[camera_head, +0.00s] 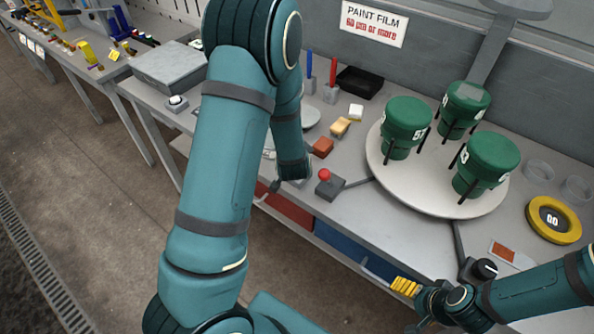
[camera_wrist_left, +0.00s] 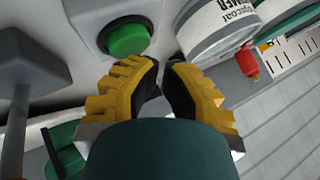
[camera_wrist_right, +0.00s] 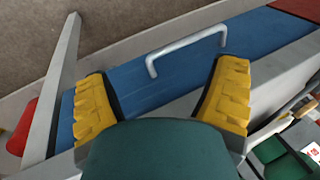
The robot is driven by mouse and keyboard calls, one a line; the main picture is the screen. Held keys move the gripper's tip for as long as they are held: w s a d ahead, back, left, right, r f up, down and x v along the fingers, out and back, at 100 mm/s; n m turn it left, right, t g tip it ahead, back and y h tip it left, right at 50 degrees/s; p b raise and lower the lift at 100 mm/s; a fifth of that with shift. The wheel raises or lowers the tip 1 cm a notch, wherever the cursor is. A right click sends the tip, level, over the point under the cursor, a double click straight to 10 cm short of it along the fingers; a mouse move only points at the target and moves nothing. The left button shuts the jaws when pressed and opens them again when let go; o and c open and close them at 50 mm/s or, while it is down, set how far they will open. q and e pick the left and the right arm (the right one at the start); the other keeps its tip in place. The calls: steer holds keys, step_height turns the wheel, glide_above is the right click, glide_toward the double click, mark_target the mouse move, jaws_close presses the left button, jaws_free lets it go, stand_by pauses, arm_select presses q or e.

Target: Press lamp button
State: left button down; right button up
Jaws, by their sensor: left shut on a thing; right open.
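A round green button (camera_wrist_left: 128,38) in a grey housing shows at the upper left of the left wrist view. I cannot tell for certain that it is the lamp button. My left gripper (camera_wrist_left: 162,65) has its yellow fingers close together, tips just below and right of the button and apart from it in the picture. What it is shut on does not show. In the head view my left arm hides that gripper. My right gripper (camera_head: 405,287) is open and empty at the bench's front edge. It also shows in the right wrist view (camera_wrist_right: 165,85), over a blue drawer.
A red-topped grey control box (camera_head: 329,188) stands near the bench's front edge. A white turntable (camera_head: 400,189) carries green cylinders. A can (camera_wrist_left: 215,35) and a red object (camera_wrist_left: 247,62) lie right of the left fingers. The blue drawer has a metal handle (camera_wrist_right: 185,48).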

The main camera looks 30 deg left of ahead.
arm_select(q)
steer(key=shift+f+b, duration=0.35)
steer(key=shift+f, duration=0.15)
stand_by(0.4)
steer(key=shift+r+p, duration=0.9)
steer(key=shift+r, duration=0.1)
step_height(320, 180, up, 6)
steer(key=p, duration=0.5)
stand_by(0.4)
